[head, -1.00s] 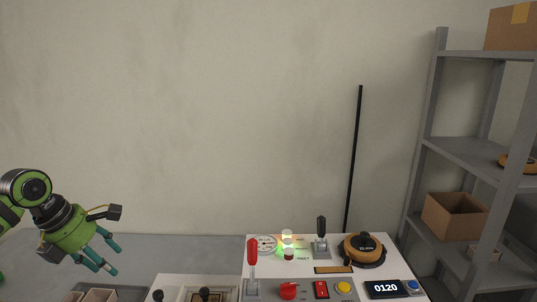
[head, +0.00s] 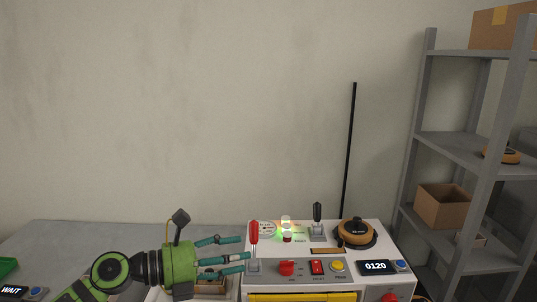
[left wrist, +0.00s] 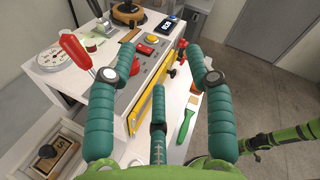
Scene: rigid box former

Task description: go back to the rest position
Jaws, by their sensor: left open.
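My left gripper (head: 238,256) is green with teal fingers. In the head view it is low in the picture, its fingers spread and pointing right toward the red-handled lever (head: 254,236) of the white machine (head: 395,246). In the left wrist view the fingers (left wrist: 170,75) are spread apart with nothing between them, in front of the machine's face with its yellow bar (left wrist: 158,80). I cannot tell from the head view whether the fingertips touch the lever.
The machine carries a dial gauge, buttons, a black-handled lever (head: 318,214), a round orange-and-black knob (head: 356,233) and a display reading 0120 (head: 377,267). A grey shelf (head: 462,150) stands at right. A green brush (left wrist: 187,122) lies beside the machine. The grey table (head: 110,236) at left has bare room.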

